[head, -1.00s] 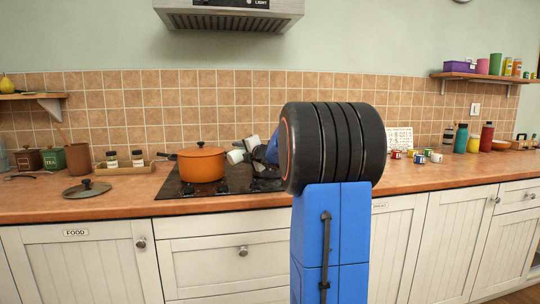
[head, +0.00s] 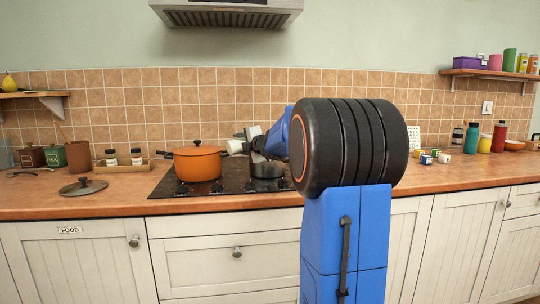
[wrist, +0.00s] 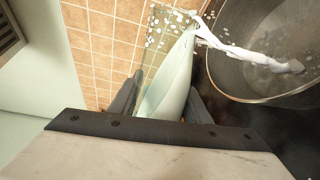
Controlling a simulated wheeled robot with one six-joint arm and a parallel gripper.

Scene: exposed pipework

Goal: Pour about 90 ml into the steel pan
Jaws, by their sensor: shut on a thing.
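My gripper (wrist: 163,88) is shut on a pale, whitish-green container (wrist: 168,82), with a dark finger on each side in the wrist view. The container is tilted, and a white stream (wrist: 245,52) runs from its mouth over the rim into the steel pan (wrist: 270,92). White drops show around the stream and in the pan. In the head view the steel pan (head: 267,169) sits on the hob, right of the orange pot, below my gripper (head: 247,146). My arm partly hides this area.
An orange lidded pot (head: 198,163) stands on the black hob (head: 222,184), close left of the pan. A loose lid (head: 83,187) lies on the worktop at left. Several small mugs (head: 432,156) and bottles (head: 472,138) stand at right. The hood (head: 226,12) hangs above.

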